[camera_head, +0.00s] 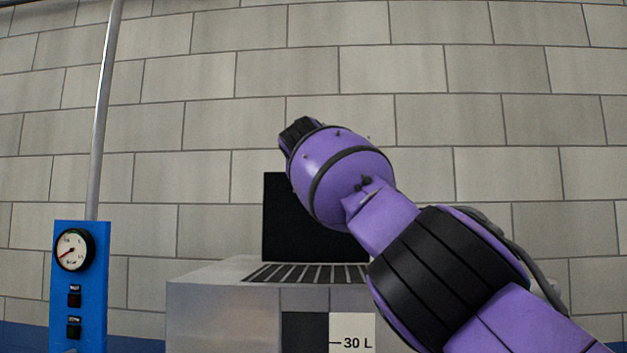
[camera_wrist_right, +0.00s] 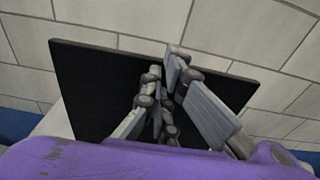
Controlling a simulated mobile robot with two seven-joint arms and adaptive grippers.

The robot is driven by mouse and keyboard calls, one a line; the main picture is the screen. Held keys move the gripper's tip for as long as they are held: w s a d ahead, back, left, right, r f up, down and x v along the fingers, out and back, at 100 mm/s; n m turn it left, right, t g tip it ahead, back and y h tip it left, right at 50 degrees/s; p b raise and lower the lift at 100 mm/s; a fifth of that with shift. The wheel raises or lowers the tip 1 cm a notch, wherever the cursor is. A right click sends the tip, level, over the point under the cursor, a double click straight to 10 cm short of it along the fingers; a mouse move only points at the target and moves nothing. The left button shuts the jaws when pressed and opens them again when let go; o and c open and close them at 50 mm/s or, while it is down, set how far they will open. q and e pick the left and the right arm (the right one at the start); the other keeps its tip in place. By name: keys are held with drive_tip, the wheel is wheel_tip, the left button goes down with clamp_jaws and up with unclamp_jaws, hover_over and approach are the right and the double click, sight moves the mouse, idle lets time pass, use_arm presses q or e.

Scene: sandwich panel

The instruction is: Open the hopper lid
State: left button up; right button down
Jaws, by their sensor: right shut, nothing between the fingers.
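The hopper (camera_head: 215,300) is a grey metal box at the bottom middle of the head view. Its black lid (camera_head: 290,215) stands upright at the back edge, and the slatted grate (camera_head: 305,273) on top is uncovered. My purple right arm crosses in front of the lid's right part and hides it. In the right wrist view the dark lid (camera_wrist_right: 95,90) fills the middle, behind my right gripper (camera_wrist_right: 165,78). That gripper is shut with nothing in it; I cannot tell whether it touches the lid. My left gripper is not in view.
A blue control post (camera_head: 62,285) with a round gauge (camera_head: 74,250) and two buttons stands at the left, with a grey pole (camera_head: 103,110) rising behind it. A "30 L" label (camera_head: 353,340) is on the hopper's front. A block wall (camera_head: 500,70) closes the back.

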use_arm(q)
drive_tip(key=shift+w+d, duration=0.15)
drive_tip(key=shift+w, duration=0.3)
use_arm(e)
drive_tip(key=shift+w+r, duration=0.15)
drive_tip(key=shift+w, duration=0.15)
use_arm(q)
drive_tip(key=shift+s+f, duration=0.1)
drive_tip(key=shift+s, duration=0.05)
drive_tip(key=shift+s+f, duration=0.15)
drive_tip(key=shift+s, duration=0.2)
use_arm(e)
drive_tip(key=shift+s+r, duration=0.1)
drive_tip(key=shift+s, duration=0.15)
